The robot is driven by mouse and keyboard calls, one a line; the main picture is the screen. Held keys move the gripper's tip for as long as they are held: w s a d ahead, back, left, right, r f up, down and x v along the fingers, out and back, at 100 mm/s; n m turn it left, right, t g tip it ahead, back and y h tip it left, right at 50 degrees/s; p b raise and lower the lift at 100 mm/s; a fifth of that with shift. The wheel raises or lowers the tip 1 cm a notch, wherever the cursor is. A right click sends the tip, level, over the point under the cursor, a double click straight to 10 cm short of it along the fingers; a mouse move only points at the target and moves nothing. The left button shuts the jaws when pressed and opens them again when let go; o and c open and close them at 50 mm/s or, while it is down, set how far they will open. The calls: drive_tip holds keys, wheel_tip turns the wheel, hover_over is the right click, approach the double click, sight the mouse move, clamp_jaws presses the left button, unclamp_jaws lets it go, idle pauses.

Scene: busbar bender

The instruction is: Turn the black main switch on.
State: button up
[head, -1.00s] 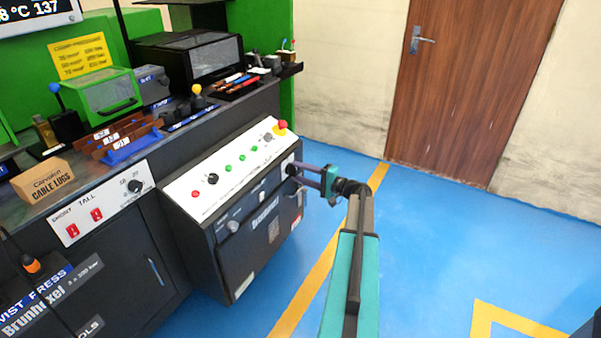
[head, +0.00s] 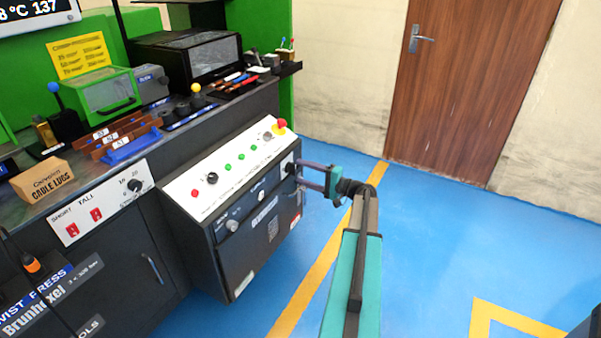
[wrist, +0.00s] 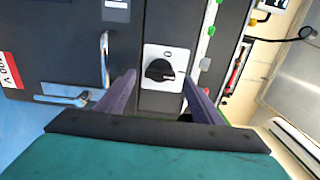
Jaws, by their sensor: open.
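The black main switch (wrist: 160,70) is a rotary knob on a white square plate (wrist: 150,52) in the wrist view. A 0 is printed on the plate above the knob, as seen there. A light mark on the knob seems to point to the right, not at the 0. My gripper (wrist: 160,85) is open, with one purple finger on each side of the knob and visible gaps between. In the head view my gripper (head: 299,171) is at the right end of the sloped console's front, at the switch. I cannot tell whether the fingers reach around the knob.
The console (head: 240,165) has coloured buttons and a red emergency stop (head: 281,124) on top. A metal handle (wrist: 104,60) is left of my fingers in the wrist view. The blue floor (head: 440,230) right of my arm is clear.

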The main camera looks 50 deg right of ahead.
drive_tip(key=p+v, duration=0.1)
drive_tip(key=v, duration=1.1)
drive_tip(key=shift+p, duration=0.3)
drive_tip(key=shift+a+f, duration=0.1)
